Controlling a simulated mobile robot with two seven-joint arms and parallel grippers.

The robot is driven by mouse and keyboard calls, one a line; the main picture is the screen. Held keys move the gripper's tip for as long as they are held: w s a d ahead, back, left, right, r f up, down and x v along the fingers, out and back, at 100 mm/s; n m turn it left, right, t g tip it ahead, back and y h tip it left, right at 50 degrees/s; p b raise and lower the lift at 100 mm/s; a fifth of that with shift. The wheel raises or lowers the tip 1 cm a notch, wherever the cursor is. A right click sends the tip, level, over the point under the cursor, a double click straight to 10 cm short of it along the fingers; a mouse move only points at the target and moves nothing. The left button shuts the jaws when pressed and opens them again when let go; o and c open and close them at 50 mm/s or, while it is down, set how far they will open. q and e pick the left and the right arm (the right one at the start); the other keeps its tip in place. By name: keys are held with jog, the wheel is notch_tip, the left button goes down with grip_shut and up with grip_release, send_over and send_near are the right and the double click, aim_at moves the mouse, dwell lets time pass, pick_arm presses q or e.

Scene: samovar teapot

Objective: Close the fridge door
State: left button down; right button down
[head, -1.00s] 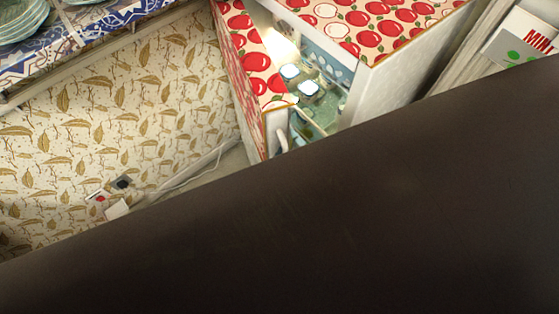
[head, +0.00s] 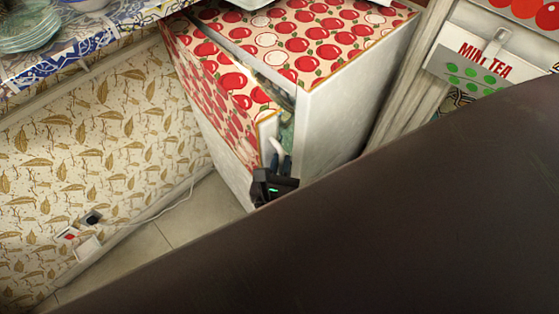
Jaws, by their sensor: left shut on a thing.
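The fridge (head: 345,115) stands at the centre of the head view, with a red-apple pattern on top and a plain pale side. Its apple-patterned door (head: 208,88) is ajar, with a narrow gap along the top and near edge that shows a little of the inside. A white handle (head: 277,147) sits at the door's near edge. My left gripper (head: 281,164) is at this handle, its fingers shut on it. The lower part of the handle and the door's lower edge are hidden. My right gripper is not in view.
A dark part of my own body hides the lower right. A blue-patterned counter (head: 95,42) with stacked plates (head: 30,30) is at the upper left. A cable and socket (head: 92,218) are by the leaf-patterned wall. A "MINI TEA" sign (head: 480,65) is at the right.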

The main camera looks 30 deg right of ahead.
pick_arm(q)
jog(key=shift+d+f, duration=0.1)
jog(key=shift+d, duration=0.25)
jog(key=c, duration=1.2)
grip_release()
jog(key=shift+w, duration=0.1)
